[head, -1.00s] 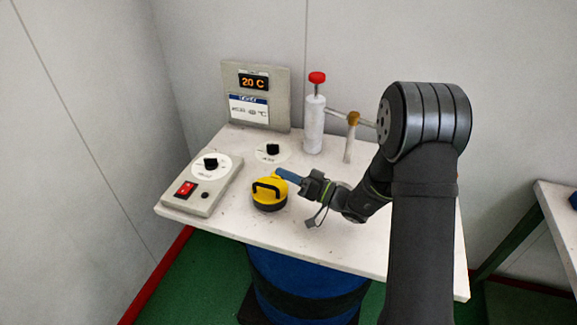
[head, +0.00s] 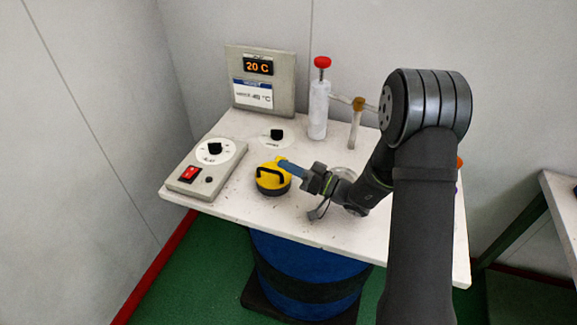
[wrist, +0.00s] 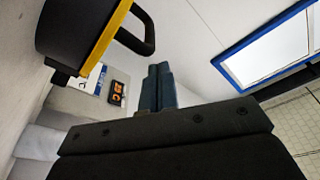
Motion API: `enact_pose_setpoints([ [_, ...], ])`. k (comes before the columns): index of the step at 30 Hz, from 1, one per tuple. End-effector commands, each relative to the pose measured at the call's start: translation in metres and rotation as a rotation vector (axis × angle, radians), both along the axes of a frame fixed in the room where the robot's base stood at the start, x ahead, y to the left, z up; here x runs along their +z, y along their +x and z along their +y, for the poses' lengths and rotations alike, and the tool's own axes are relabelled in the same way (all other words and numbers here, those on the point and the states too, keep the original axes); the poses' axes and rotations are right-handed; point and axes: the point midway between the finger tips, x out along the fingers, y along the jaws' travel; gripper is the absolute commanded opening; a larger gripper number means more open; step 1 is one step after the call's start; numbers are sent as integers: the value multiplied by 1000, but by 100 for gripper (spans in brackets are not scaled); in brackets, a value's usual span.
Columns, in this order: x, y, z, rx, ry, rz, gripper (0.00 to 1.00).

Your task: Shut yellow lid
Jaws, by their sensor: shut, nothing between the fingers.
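A control box (head: 205,168) with a dial and red switch stands left of the pot. Behind are a second dial (head: 277,136), a display panel (head: 260,80) reading 20 C and a white red-topped cylinder (head: 319,105). The white table (head: 235,205) is clear in front.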

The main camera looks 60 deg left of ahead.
Motion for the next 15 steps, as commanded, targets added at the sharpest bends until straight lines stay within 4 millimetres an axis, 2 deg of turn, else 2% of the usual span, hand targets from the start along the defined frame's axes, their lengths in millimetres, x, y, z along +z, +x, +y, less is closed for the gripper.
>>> enact_pose_setpoints([
  [5, 9, 1, 3, 0, 4, -2, 0],
  [11, 44, 6, 14, 0, 8, -4, 0],
  [12, 36, 16, 3, -7, -1, 0, 0],
  [15, 30, 31, -15, -6, -2, 1, 0],
])
